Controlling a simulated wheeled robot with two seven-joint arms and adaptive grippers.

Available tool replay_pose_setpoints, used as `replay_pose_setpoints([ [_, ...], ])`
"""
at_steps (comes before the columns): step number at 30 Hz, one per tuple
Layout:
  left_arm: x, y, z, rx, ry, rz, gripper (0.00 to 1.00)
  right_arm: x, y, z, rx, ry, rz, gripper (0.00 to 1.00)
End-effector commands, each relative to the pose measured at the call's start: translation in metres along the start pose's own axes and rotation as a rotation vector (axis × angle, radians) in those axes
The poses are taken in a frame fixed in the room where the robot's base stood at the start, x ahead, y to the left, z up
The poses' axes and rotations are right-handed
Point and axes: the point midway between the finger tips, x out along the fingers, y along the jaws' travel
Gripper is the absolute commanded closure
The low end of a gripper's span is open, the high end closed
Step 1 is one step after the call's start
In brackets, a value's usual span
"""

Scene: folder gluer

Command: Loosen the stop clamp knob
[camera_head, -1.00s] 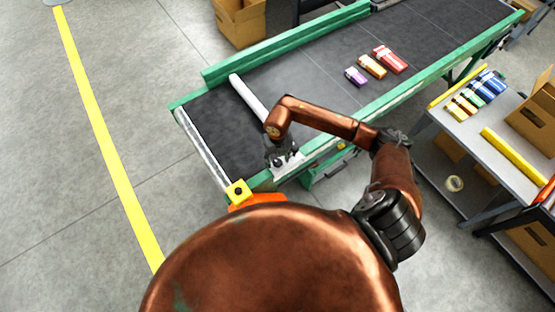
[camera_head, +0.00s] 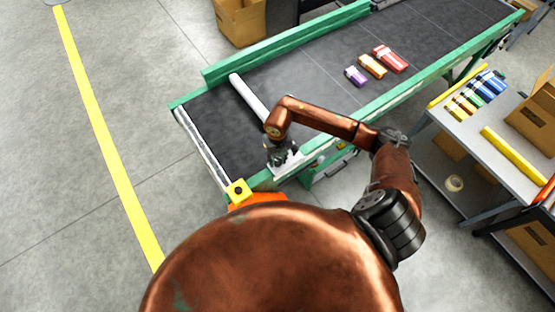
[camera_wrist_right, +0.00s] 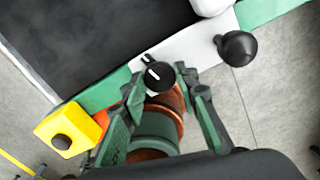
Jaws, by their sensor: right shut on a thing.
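The stop clamp knob (camera_wrist_right: 158,75) is round and black with a white line on top, on a white plate (camera_wrist_right: 185,50) at the conveyor's edge in the right wrist view. My right gripper (camera_wrist_right: 160,82) is shut on this knob, with one finger on each side of it. In the head view my right gripper (camera_head: 282,156) is at the near rail, by the end of the white stop bar (camera_head: 249,97), and hides the knob. My left gripper is not in view.
A black ball handle (camera_wrist_right: 237,47) stands beside the knob. A yellow box with a black button (camera_head: 238,191) sits at the conveyor corner. Purple, orange and red cartons (camera_head: 372,65) lie farther along the belt (camera_head: 320,50). A side table (camera_head: 490,135) stands at the right.

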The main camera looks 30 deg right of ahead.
Motion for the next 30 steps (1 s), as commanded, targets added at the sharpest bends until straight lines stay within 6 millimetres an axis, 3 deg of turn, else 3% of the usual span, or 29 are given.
replay_pose_setpoints([
  [11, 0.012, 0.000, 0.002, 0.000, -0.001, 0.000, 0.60, 0.002, -0.001, 0.001, -0.088, -0.002, -0.001, 0.96],
  [30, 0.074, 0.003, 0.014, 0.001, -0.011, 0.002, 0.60, 0.004, -0.001, 0.001, -0.652, -0.001, -0.003, 0.96],
])
